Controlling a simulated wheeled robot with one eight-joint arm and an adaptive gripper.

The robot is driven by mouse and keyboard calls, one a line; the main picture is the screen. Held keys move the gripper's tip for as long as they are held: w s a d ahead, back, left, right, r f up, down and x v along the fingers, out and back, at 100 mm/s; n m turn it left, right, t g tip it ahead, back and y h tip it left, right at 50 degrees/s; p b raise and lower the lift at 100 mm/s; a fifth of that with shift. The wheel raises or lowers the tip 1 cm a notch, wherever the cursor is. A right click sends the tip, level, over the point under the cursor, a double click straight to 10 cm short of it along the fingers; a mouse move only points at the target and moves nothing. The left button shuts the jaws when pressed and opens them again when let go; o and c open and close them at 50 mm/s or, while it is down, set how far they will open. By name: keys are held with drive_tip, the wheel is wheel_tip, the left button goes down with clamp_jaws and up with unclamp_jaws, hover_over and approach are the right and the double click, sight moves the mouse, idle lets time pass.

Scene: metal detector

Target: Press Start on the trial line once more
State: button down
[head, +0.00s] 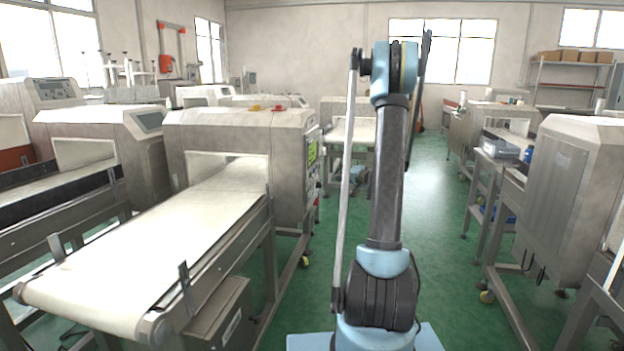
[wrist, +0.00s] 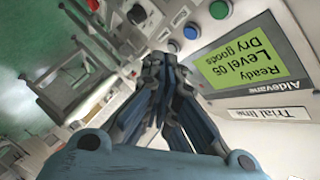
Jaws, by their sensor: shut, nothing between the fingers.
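The trial line's control panel (wrist: 262,70) fills the upper right of the wrist view, appearing turned nearly upside down.
A white conveyor belt (head: 150,245) runs from this detector toward the front left. Other machines stand at the left and a grey cabinet (head: 555,195) at the right. The green floor (head: 440,220) is open between the rows. My arm hides part of the aisle.

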drive_tip(key=w+a, duration=0.2)
drive_tip(key=a, duration=0.6)
drive_tip(key=shift+w+a, duration=0.25)
drive_tip(key=shift+w, duration=0.1)
drive_tip(key=shift+a, duration=0.15)
idle(1.4)
drive_tip(key=shift+w+a+r, duration=0.1)
drive_tip(key=shift+a, duration=0.1)
drive_tip(key=shift+w+a, duration=0.1)
drive_tip(key=shift+a, duration=0.3)
idle(0.8)
drive_tip(key=shift+d, duration=0.15)
drive_tip(key=shift+s+d, duration=0.25)
drive_tip(key=shift+d, duration=0.4)
drive_tip(key=shift+s+d, duration=0.25)
drive_tip(key=shift+d, duration=0.55)
drive_tip(key=shift+s+d, duration=0.25)
drive_tip(key=shift+d, duration=0.5)
drive_tip(key=shift+s+d, duration=0.25)
drive_tip(key=shift+d, duration=0.55)
